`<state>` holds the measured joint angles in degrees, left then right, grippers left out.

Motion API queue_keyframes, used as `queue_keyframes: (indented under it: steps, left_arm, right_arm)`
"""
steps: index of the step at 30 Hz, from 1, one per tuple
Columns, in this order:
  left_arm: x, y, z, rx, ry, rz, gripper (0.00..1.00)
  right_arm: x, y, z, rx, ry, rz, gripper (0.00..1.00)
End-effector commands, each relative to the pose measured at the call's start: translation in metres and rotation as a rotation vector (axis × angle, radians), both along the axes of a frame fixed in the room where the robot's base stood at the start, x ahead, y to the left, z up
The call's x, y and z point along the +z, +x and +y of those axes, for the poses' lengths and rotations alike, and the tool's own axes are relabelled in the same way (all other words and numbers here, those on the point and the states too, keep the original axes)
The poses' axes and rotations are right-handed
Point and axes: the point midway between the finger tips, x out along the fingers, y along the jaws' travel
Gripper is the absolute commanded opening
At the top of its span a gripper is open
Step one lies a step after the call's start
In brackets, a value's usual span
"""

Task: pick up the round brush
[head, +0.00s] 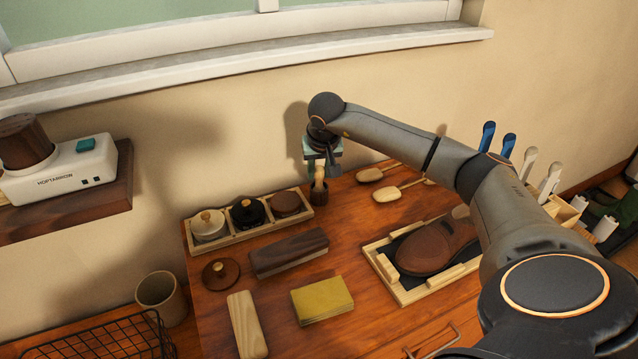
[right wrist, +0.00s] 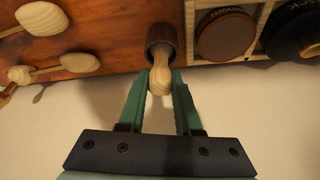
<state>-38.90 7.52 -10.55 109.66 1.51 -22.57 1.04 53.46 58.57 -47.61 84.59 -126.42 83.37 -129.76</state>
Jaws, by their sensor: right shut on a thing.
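The round brush (head: 319,184) stands upright near the back edge of the wooden counter, by the wall. Its pale wooden handle also shows in the right wrist view (right wrist: 160,80), with a dark brown round part at its far end; I cannot tell whether that part is the brush head or a cup around it. My right gripper (head: 321,167) is above the brush, pointing down, with its green fingers on both sides of the handle, shut on it. My left gripper is not in view.
A wooden tray (head: 238,236) with several round tins is left of the brush. A brown shoe (head: 435,245) sits in a frame at front right. A long dark brush (head: 289,253) and a yellow cloth (head: 322,299) lie in front.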

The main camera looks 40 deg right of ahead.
Motion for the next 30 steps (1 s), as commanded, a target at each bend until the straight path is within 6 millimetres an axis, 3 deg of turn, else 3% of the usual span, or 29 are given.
queue_keyframes:
  steps: [5, 8, 15, 21, 30]
  left_arm:
    - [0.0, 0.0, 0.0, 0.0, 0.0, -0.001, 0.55]
    - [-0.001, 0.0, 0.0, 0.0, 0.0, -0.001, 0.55]
    - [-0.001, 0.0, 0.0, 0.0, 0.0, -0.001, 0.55]
    - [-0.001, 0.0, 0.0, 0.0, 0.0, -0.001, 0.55]
    - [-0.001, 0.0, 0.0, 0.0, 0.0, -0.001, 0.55]
  right_arm:
    - [0.004, 0.001, 0.0, -0.001, 0.0, -0.002, 0.0]
    - [0.017, 0.001, 0.0, 0.0, -0.001, -0.005, 0.0]
    - [0.066, 0.001, 0.0, -0.001, 0.0, -0.006, 0.0]
    - [0.094, 0.001, 0.0, -0.001, 0.0, -0.002, 0.0]
    - [0.1, 0.0, 0.0, 0.0, 0.001, 0.001, 0.0]
